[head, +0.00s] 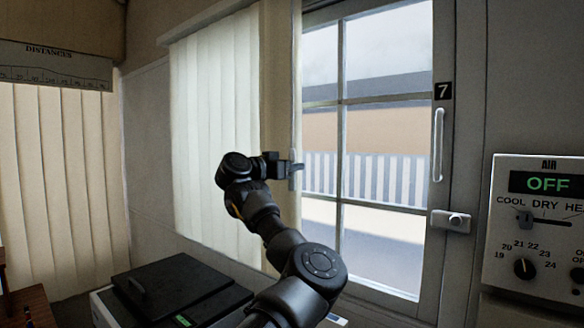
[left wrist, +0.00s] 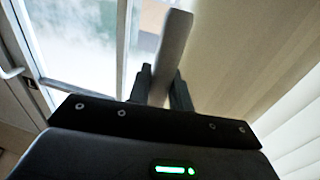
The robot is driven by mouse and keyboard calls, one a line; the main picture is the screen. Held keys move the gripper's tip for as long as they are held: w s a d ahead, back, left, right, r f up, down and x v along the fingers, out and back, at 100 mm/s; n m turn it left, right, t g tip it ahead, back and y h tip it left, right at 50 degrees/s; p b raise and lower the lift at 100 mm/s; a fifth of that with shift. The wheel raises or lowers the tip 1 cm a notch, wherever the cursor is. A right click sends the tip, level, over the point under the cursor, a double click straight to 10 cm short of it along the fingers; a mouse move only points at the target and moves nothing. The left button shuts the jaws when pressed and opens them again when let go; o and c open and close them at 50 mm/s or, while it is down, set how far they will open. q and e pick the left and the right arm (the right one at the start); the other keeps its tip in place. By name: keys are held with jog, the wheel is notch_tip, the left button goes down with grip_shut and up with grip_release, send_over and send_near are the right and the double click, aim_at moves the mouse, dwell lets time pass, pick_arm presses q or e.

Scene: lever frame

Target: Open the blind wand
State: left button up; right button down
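The blind wand shows in the left wrist view as a pale, flat bar (left wrist: 172,48) with a free end at the top. My left gripper (left wrist: 160,88) has one dark finger on each side of it, close against its faces, so it looks shut on the bar. In the head view my left gripper (head: 292,168) reaches the edge between the blind and the window, beside a small grey fitting (head: 294,182). The gripper hides most of the wand there. My right gripper is not in view.
Cream vertical blinds (head: 212,110) hang left of the glazed window (head: 370,130). A white pull handle (head: 438,145) and a latch (head: 451,221) are on the right frame. An air control panel (head: 537,230) is far right. A black-lidded box (head: 180,285) stands below.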

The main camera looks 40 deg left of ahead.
pick_arm(q)
grip_shut()
jog(key=shift+a+f+b, duration=0.1)
jog(key=shift+a+b, duration=0.15)
jog(key=shift+b, duration=0.1)
jog(key=a+b, duration=0.1)
jog(key=a, duration=1.5)
jog(key=shift+s+a+b, duration=0.25)
jog(key=shift+b, duration=0.15)
jog(key=o, duration=0.6)
grip_release()
jog(key=shift+d, duration=0.1)
